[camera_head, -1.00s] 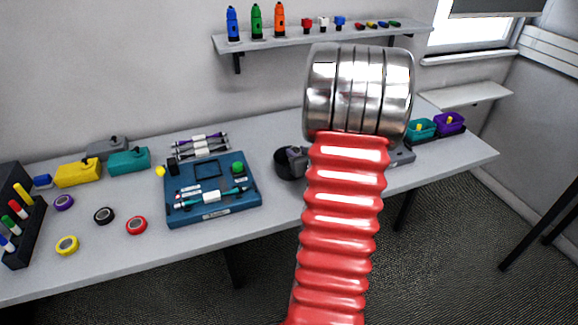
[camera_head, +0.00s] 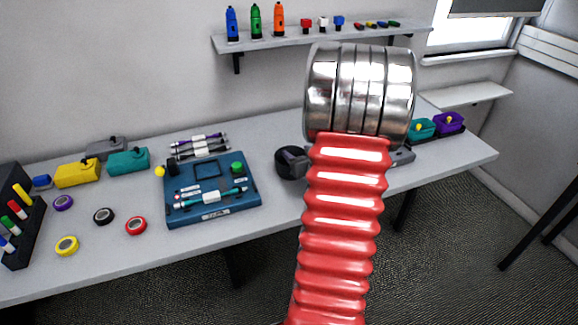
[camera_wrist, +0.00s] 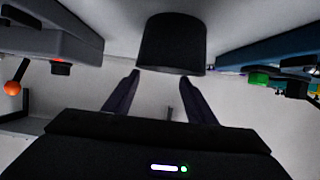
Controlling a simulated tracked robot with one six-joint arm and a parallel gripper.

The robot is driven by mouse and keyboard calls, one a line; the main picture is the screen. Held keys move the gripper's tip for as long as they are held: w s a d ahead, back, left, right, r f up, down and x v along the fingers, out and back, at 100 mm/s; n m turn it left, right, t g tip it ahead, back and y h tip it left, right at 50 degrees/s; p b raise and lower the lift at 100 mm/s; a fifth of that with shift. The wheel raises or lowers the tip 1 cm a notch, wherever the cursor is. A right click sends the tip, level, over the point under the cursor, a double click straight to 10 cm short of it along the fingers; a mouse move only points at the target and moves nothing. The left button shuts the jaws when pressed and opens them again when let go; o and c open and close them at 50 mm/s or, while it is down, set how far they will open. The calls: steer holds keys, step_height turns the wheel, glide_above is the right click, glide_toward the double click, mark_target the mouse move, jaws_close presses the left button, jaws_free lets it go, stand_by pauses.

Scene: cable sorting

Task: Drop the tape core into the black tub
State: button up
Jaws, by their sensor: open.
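The black tub (camera_head: 283,163) stands on the table between the blue board and my red arm. In the wrist view the black tub (camera_wrist: 172,42) is at the top centre, with its rim toward the fingers. My gripper (camera_wrist: 160,78) is open, its two dark fingers spread near the rim. I see nothing held between them. In the head view a dark grey part overlaps the tub's mouth, and my arm hides most of my gripper. I cannot make out the tape core; the inside of the tub is not visible.
A blue board (camera_head: 213,215) with cables lies left of the tub. Tape rolls, including a red one (camera_head: 136,226) and a yellow one (camera_head: 67,245), lie further left. A grey device (camera_head: 402,158) is partly behind my arm.

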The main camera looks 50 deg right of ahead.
steer(key=v, duration=1.3)
steer(key=shift+s, duration=0.15)
stand_by(0.7)
steer(key=w+a+r+n+g, duration=0.15)
steer(key=w+a+r, duration=0.25)
steer(key=a, duration=0.5)
steer(key=w+a+r+n+g, duration=0.15)
steer(key=w+a+r, duration=0.25)
steer(key=a, duration=0.4)
steer(key=s+a+n+g+y, duration=0.1)
steer(key=s+a+y, duration=0.2)
steer(key=a, duration=0.9)
steer(key=s+a+n+g+y, duration=0.1)
steer(key=s+a+y, duration=0.3)
steer(key=a, duration=0.9)
steer(key=shift+s+r+n+g, duration=0.4)
steer(key=shift+s+n, duration=0.2)
steer(key=shift+s, duration=0.4)
